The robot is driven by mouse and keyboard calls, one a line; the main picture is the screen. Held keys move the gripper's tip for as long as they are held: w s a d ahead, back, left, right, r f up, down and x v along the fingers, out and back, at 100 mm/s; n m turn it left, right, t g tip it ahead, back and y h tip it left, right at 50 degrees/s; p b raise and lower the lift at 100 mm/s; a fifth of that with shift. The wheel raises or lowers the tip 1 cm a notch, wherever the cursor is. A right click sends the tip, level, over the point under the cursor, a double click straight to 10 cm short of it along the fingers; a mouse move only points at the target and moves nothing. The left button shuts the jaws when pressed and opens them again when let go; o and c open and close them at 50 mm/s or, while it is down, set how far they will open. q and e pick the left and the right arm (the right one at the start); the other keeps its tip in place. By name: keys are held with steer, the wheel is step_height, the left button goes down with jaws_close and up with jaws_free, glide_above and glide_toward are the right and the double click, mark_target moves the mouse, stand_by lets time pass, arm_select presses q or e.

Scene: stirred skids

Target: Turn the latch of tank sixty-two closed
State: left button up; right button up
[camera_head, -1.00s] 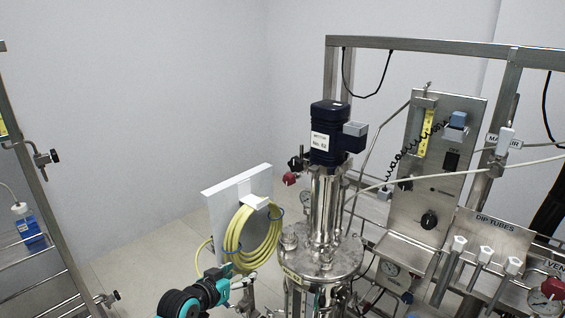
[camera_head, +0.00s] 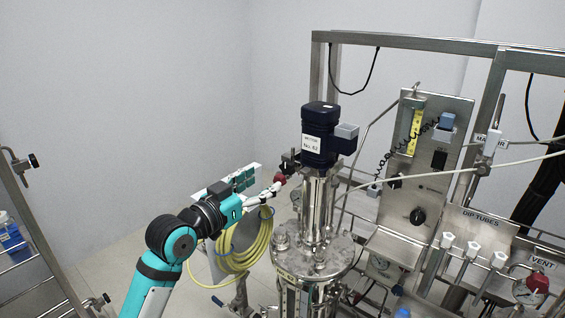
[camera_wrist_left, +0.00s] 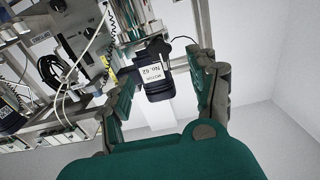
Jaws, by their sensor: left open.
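The tank (camera_head: 315,262) of the stirred skid stands right of centre in the head view, with a dark blue motor (camera_head: 320,140) labelled No. 62 on its steel column. The motor (camera_wrist_left: 158,82) also shows in the left wrist view, upside down, framed between my fingers. My left gripper (camera_head: 270,192) is open, raised beside the column on its left. A red knob (camera_head: 280,177) and a black fitting (camera_head: 290,160) show at the fingertips; I cannot tell whether they touch. Nothing shows held in the left wrist view (camera_wrist_left: 170,68). My right gripper is out of view.
A coiled yellow hose (camera_head: 245,250) hangs behind my left arm. A control panel (camera_head: 425,165), a dip-tubes plate (camera_head: 485,235) and a steel frame (camera_head: 420,43) stand at the right. Another rack (camera_head: 45,245) is at the far left. Open floor lies between.

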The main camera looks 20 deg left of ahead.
mark_target(285, 167)
arm_select(q)
steer(key=p+x, duration=0.2)
steer(key=x, duration=0.5)
steer(key=shift+w+d, duration=0.1)
steer(key=shift+w, duration=0.15)
steer(key=shift+w+d, duration=0.15)
steer(key=shift+w, duration=0.25)
steer(key=shift+f, duration=0.1)
steer(key=c, duration=1.1)
